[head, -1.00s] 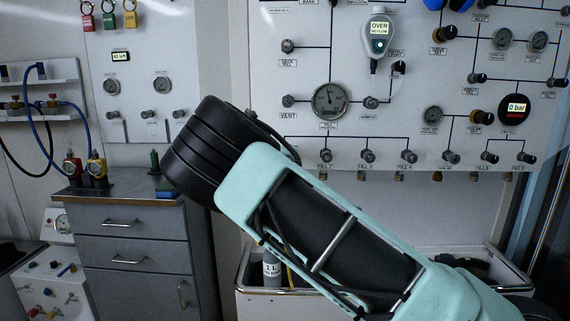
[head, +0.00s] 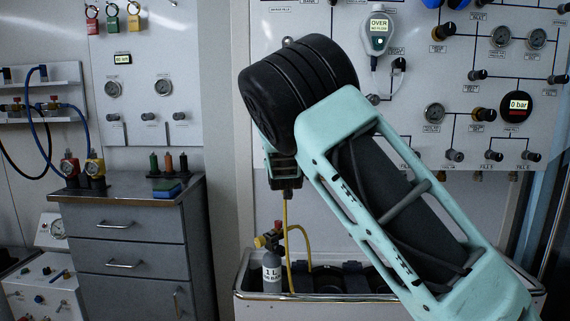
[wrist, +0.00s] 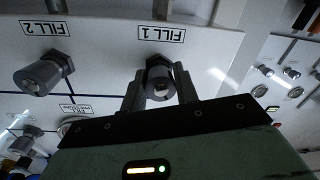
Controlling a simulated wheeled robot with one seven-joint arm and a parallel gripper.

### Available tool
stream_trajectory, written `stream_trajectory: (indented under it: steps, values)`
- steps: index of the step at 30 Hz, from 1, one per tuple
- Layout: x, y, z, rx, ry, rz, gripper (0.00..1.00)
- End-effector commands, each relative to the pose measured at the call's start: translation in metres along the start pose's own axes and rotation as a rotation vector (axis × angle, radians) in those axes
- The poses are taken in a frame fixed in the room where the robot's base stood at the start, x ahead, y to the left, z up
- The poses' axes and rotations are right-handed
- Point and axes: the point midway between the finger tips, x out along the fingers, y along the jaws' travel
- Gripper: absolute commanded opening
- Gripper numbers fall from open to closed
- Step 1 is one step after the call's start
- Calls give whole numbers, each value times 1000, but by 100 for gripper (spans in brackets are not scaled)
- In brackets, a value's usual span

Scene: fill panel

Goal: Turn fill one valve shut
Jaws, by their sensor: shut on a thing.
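The fill one valve (wrist: 160,82) is a dark knob under the label "FILL 1", seen upside down in the wrist view. My gripper (wrist: 161,88) has one finger on each side of this knob and is shut on it. In the head view my arm covers the fill one valve and the gripper's fingers. How far the valve is turned cannot be told.
The fill two knob (wrist: 38,77) is beside it in the wrist view. The white panel (head: 275,60) carries gauges and other knobs. A grey cylinder (head: 272,272) with a yellow hose (head: 287,235) stands in a bin (head: 262,309) below. A grey drawer cabinet (head: 125,235) stands left.

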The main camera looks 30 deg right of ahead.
Motion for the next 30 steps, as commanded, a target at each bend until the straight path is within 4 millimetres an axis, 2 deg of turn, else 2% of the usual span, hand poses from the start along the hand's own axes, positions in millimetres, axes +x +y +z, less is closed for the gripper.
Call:
stream_trajectory:
  steps: [1,15,30]
  values:
    - [0,1,5,49,0,3,7]
    - [0,-1,5,435,17,7,7]
    - [0,-2,4,592,22,7,7]
